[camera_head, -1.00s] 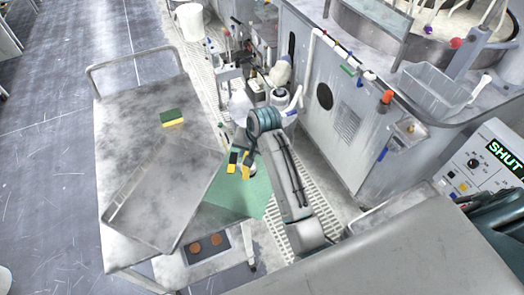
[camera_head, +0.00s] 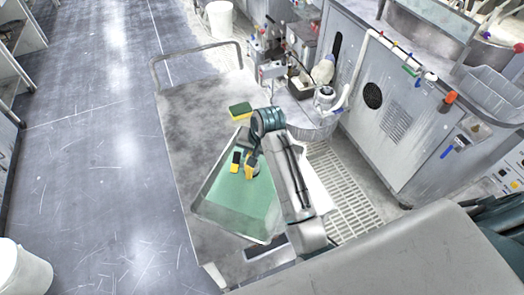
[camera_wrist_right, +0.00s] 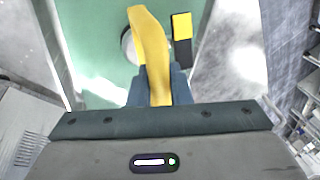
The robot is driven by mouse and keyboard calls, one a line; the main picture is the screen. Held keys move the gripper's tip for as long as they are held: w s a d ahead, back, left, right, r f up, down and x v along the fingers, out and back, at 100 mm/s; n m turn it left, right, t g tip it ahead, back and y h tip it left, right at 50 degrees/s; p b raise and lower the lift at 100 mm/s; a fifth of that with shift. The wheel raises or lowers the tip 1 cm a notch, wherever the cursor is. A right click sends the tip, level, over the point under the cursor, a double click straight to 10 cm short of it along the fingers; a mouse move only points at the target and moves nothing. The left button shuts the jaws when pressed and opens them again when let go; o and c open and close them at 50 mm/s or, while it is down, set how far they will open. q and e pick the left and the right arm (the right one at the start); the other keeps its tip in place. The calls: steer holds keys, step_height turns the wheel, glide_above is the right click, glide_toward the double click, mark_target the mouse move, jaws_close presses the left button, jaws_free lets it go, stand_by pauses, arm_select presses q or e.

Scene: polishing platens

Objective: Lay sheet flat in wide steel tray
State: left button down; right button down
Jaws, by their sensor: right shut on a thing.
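The green sheet (camera_head: 235,205) is over the wide steel tray (camera_head: 268,246), mostly within its rim in the head view. I cannot tell whether it rests on the tray floor. A small black and yellow block (camera_wrist_right: 182,38) is beside the fingers. My left gripper is not in view.
The tray is on a grey cart (camera_head: 190,110) with a rail at its far end. A green and yellow sponge (camera_head: 240,110) lies beyond the tray. A large grey machine (camera_head: 395,110) stands to the right. A white bucket (camera_head: 22,270) is at lower left. The floor left of the cart is open.

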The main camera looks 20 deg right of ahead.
steer(key=shift+w+a+r, duration=0.1)
steer(key=shift+a+r, duration=0.05)
steer(key=shift+d, duration=0.25)
steer(key=shift+a+f, duration=0.15)
steer(key=shift+f, duration=0.8)
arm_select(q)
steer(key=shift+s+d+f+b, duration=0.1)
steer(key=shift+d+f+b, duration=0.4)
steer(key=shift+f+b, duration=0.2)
arm_select(e)
steer(key=shift+f, duration=2.5)
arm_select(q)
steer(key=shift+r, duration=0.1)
arm_select(e)
steer(key=shift+f, duration=0.2)
